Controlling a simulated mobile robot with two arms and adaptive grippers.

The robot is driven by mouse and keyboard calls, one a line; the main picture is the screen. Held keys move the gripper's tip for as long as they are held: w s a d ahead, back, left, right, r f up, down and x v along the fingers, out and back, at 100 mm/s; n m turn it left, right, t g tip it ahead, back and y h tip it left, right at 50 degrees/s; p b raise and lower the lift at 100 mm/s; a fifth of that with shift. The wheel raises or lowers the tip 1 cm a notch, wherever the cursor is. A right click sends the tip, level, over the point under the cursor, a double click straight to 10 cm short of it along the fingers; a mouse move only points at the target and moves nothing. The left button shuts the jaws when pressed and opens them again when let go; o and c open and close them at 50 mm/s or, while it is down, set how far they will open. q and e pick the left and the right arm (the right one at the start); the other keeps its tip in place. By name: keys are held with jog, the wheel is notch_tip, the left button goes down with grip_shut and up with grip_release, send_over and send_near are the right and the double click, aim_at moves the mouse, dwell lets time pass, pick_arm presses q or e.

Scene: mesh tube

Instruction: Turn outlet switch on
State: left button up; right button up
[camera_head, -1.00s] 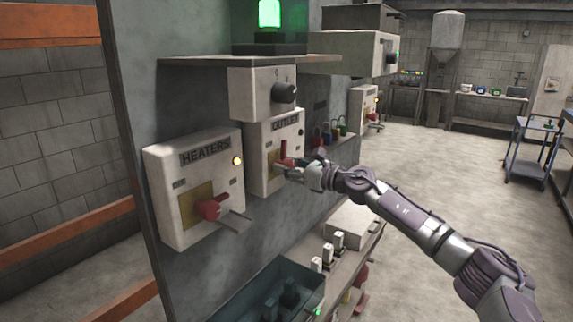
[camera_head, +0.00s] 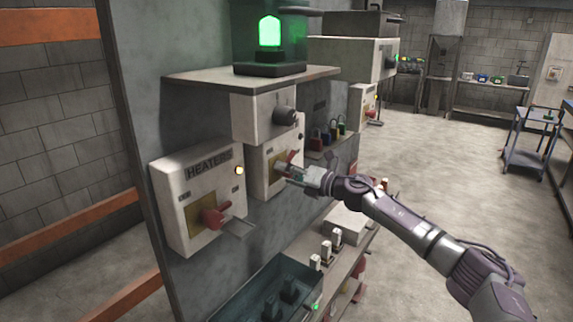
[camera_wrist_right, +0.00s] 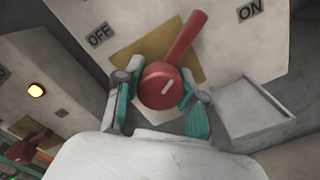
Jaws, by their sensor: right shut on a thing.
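The outlet switch box (camera_head: 256,166) is a light box on the grey panel, right of the heaters box. Its red rotary switch (camera_wrist_right: 184,46) has a round hub and a lever. In the right wrist view the lever tilts up and right, between the OFF label (camera_wrist_right: 100,35) and the ON label (camera_wrist_right: 250,9), leaning toward ON. My right gripper (camera_wrist_right: 158,92) is shut on the round red hub, one teal-padded finger on each side. In the head view the right gripper (camera_head: 288,171) covers much of the switch. My left gripper is not in view.
The heaters box (camera_head: 175,207) with a red handle (camera_head: 213,218) and lit yellow lamp stands close left. A knob box (camera_head: 262,118), a shelf and a green lamp (camera_head: 270,32) sit above. Padlocks (camera_head: 328,135) hang right. A bin (camera_head: 255,300) is below.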

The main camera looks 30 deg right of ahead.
jog(key=m+p, duration=0.2)
jog(key=m, duration=0.1)
jog(key=shift+r, duration=0.15)
jog(key=shift+m+p, duration=0.85)
jog(key=shift+m, duration=0.65)
jog(key=o, duration=1.2)
jog(key=shift+f, duration=0.2)
jog(key=shift+c, duration=0.2)
